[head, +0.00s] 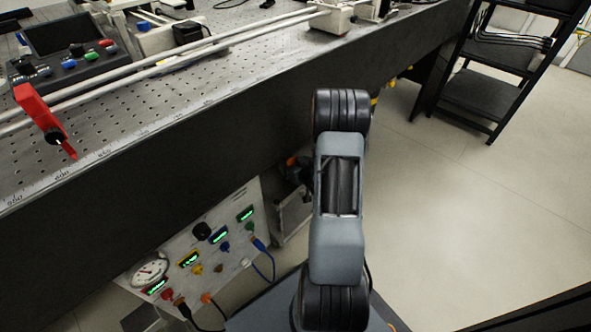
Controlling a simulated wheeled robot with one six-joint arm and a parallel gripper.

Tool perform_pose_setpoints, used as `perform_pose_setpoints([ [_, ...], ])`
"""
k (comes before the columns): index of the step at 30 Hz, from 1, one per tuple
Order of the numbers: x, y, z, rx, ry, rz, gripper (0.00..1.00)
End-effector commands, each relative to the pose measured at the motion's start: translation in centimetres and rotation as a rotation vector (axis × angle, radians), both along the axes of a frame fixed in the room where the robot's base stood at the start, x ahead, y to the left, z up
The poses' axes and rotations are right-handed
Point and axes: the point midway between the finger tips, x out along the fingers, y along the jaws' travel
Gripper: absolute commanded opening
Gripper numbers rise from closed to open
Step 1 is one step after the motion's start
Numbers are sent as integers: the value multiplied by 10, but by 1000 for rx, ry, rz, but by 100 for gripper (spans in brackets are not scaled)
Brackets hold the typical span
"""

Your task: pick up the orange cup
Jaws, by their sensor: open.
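I cannot make out the orange cup for certain in the head view. A small orange patch shows left of my arm, against the dark side of the bench, beside a dark shape. It is too small and too covered to tell what it is. My grey and black arm stands in the middle of the view and hides what is behind it. I cannot make out my gripper or its fingertips.
A perforated bench (245,92) with a ruled front edge fills the upper left; a red clamp (40,115) and a control box (70,55) are on it. Below is an instrument panel (205,245) with cables. A black rack (490,85) stands upper right. The floor (470,210) at right is clear.

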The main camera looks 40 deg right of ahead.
Motion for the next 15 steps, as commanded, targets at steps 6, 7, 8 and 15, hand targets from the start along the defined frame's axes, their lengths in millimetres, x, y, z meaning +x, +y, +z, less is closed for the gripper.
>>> perform_pose_setpoints([
  [6,0,0,0,0,0,0,73],
  [7,0,0,0,0,0,0,70],
  [8,0,0,0,0,0,0,68],
  [15,0,0,0,0,0,0,45],
])
